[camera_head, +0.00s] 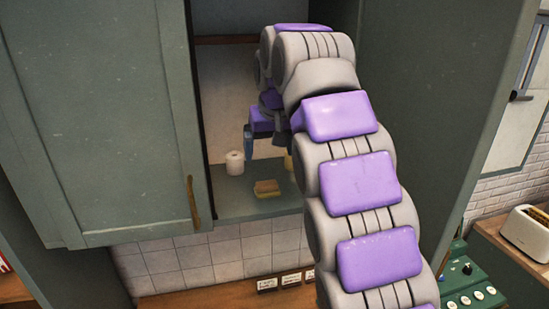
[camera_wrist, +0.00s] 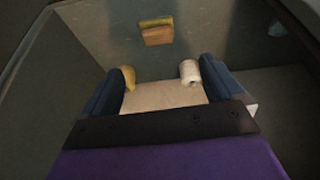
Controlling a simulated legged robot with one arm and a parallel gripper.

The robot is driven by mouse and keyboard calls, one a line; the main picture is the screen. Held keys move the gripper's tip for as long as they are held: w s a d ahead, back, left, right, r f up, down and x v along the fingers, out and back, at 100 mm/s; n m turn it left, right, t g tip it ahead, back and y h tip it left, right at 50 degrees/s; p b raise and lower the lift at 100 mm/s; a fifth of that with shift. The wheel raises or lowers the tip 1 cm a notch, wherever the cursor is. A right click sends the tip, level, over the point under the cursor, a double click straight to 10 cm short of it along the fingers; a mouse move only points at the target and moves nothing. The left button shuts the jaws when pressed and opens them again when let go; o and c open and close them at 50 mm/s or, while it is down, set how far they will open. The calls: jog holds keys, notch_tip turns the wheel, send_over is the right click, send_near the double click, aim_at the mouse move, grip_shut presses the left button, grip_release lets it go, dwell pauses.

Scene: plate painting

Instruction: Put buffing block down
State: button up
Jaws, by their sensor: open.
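My gripper (camera_head: 264,143) is inside the open cabinet, above and behind the block. In the wrist view my gripper (camera_wrist: 162,68) has its two dark blue fingers wide apart, with nothing held between them. My arm hides part of the shelf's right side in the head view.
A white roll (camera_head: 235,163) stands on the shelf left of the block. A yellow item (camera_head: 289,161) is partly hidden at the right. A toaster (camera_head: 525,232) sits far right.

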jog(key=s+d+f+m+g, duration=0.1)
jog(key=s+d+f, duration=0.3)
jog(key=s, duration=0.3)
jog(key=s+d+f+m+g, duration=0.1)
jog(key=s+d+f, duration=0.25)
jog(key=s, duration=0.45)
jog(key=s+d+f+m+g, duration=0.1)
jog(key=s+d+f+g, duration=0.1)
jog(key=s+d+f, duration=0.35)
jog(key=s+f, duration=0.4)
jog(key=s, duration=0.3)
jog(key=s+f+g, duration=0.1)
jog(key=s+f, duration=0.3)
jog(key=s, duration=0.3)
jog(key=s+f+g+h, duration=0.1)
jog(key=s+f, duration=0.3)
jog(key=s, duration=0.4)
jog(key=shift+a+f+p, duration=0.15)
jog(key=shift+p, duration=0.25)
jog(key=shift+a+f, duration=0.1)
